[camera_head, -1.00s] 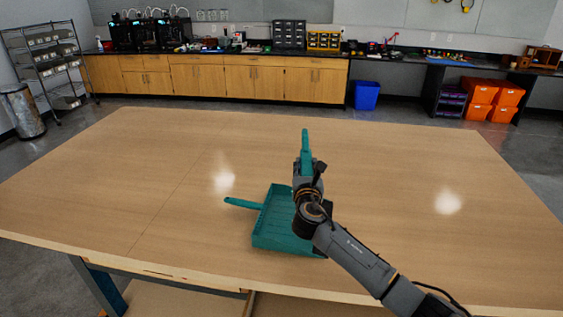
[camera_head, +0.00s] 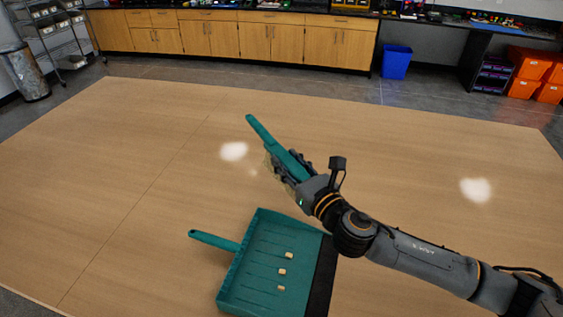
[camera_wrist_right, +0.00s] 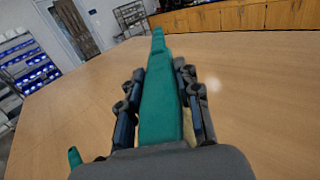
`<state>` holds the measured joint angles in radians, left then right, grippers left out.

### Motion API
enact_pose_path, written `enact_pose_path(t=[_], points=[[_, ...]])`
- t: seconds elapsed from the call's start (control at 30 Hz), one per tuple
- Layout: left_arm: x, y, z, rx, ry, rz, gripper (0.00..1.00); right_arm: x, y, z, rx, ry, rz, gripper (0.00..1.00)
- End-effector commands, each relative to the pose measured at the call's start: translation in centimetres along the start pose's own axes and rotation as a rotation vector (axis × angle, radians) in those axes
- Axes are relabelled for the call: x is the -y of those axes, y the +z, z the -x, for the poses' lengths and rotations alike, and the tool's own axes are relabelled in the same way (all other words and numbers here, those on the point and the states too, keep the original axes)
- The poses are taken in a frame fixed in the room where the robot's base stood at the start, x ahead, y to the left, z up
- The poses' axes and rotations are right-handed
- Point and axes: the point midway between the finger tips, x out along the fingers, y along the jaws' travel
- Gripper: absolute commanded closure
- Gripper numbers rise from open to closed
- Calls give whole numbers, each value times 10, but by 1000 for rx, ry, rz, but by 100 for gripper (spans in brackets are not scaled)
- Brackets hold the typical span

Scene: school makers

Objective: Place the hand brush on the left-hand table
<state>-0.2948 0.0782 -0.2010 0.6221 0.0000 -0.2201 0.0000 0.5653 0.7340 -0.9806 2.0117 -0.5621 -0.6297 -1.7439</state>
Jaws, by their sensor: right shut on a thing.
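The teal hand brush (camera_head: 262,132) is held in my right gripper (camera_head: 287,168), over the wooden table (camera_head: 130,150). Its handle points up and to the left in the head view, and pale bristles show at the gripper's left side. In the right wrist view the brush (camera_wrist_right: 160,100) lies between the two fingers of the gripper (camera_wrist_right: 158,95), which are closed on its sides. My left gripper is in neither view.
A teal dustpan (camera_head: 255,255) lies on the table in front, with several small tan blocks (camera_head: 282,271) in it. The table's left part is clear. Wooden cabinets (camera_head: 230,40), a blue bin (camera_head: 396,62) and orange crates (camera_head: 530,65) stand along the back.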

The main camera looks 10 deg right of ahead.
Motion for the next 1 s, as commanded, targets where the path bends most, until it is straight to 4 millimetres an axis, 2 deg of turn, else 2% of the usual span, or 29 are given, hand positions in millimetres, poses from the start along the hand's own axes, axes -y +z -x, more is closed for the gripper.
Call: enact_pose_path(t=[0.1,0.23,0.3,0.4,0.5,0.7,0.9,1.0], points=[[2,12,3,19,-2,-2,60,19,-11,-23,0,-6,1,100],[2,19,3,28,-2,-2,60,39,-27,-49,1,-7,1,100],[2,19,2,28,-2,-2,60,49,-35,-62,0,-7,-1,100],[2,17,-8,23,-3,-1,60,59,-60,-75,-2,-7,-4,100],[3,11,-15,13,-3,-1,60,67,-75,-85,1,-6,-3,100],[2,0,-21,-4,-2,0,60,75,-88,-95,2,-3,-1,100],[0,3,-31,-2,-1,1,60,77,-116,-99,-1,-5,-6,100],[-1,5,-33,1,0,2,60,78,-123,-99,1,-5,-3,100]])
